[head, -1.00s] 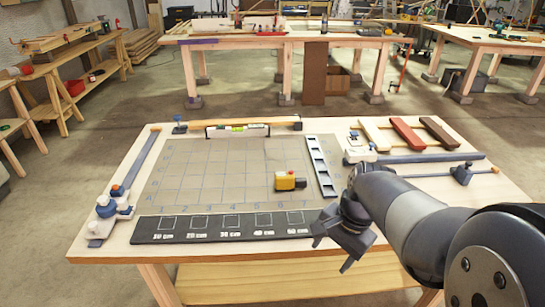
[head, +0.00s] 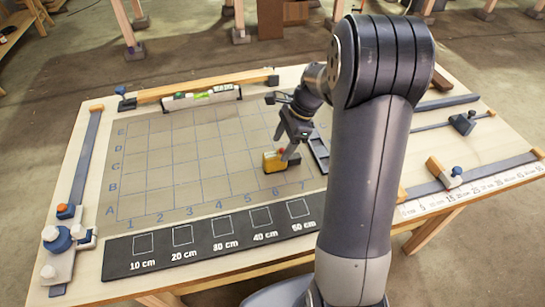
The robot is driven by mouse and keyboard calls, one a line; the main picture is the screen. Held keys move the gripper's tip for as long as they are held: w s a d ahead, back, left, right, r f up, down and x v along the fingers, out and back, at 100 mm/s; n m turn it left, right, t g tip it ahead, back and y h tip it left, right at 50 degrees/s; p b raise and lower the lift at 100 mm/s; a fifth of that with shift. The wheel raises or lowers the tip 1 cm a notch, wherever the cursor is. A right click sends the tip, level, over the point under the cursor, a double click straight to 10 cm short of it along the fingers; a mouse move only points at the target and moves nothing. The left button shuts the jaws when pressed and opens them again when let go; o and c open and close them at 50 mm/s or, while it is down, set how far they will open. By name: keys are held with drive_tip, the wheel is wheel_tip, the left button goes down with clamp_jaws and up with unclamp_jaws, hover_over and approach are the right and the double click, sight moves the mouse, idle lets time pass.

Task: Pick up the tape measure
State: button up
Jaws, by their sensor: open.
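The yellow and black tape measure (head: 271,162) lies on the gridded mat (head: 165,150), near its right side above the 6 and 7 marks. My gripper (head: 288,157) points down at the tape measure's right end. Its jaws are open. One finger shows close to the yellow case; whether it touches cannot be told. The other finger is mostly hidden, and the arm covers part of the mat's right edge.
A black strip (head: 152,261) with printed squares lies along the near edge. A spirit level (head: 201,97) lies at the back. A clamp (head: 70,240) lies at the left. A ruler strip (head: 499,184) lies at the right. The mat's left half is clear.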

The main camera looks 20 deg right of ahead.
sight(271, 161)
drive_tip(key=shift+x, duration=1)
drive_tip(key=shift+s+a+p+x, duration=0.1)
drive_tip(key=shift+a+p+x, duration=0.1)
drive_tip(key=shift+x, duration=1.1)
drive_tip(key=shift+s+a+p+x, duration=0.1)
drive_tip(key=shift+a+p+x, duration=0.1)
drive_tip(key=shift+x, duration=1.15)
drive_tip(key=shift+r, duration=0.15)
drive_tip(key=shift+c, duration=0.3)
drive_tip(key=c, duration=1.3)
